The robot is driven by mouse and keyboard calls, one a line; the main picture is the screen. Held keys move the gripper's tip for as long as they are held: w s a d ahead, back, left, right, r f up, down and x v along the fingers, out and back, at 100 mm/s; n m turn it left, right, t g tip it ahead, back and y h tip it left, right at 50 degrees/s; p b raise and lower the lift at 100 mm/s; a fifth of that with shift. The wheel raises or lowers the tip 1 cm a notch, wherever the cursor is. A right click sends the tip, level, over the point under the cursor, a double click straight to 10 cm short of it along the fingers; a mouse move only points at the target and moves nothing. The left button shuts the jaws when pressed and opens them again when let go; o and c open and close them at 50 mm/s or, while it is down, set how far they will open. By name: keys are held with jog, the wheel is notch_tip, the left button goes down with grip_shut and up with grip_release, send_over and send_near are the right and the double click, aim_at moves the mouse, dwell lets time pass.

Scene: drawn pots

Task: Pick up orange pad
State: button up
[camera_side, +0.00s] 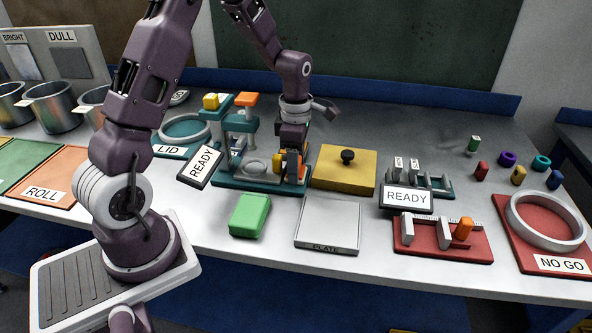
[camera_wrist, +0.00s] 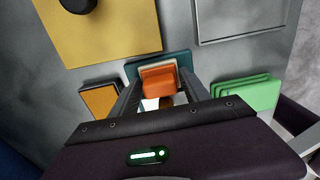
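An orange block (camera_wrist: 159,84), which looks like the pad, lies between my gripper's (camera_wrist: 161,76) two fingers in the wrist view, with a pale layer and a teal base behind it. In the side view my gripper (camera_side: 291,168) points down at the right end of the teal stand, and orange (camera_side: 293,160) shows between its fingers. I cannot tell whether the fingers press on the block or only flank it.
A yellow plate with a black knob (camera_side: 330,173) is right of my gripper. A green block (camera_side: 249,214) and a grey plate (camera_side: 328,225) lie in front. A red fixture (camera_side: 440,250) holds an orange piece (camera_side: 463,229). READY signs (camera_side: 201,163) stand nearby.

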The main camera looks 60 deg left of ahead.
jog(key=c, duration=0.3)
notch_tip(320, 180, up, 10)
jog(key=shift+r, duration=0.1)
jog(key=shift+c, duration=0.3)
jog(key=o, duration=0.8)
jog(key=c, duration=0.6)
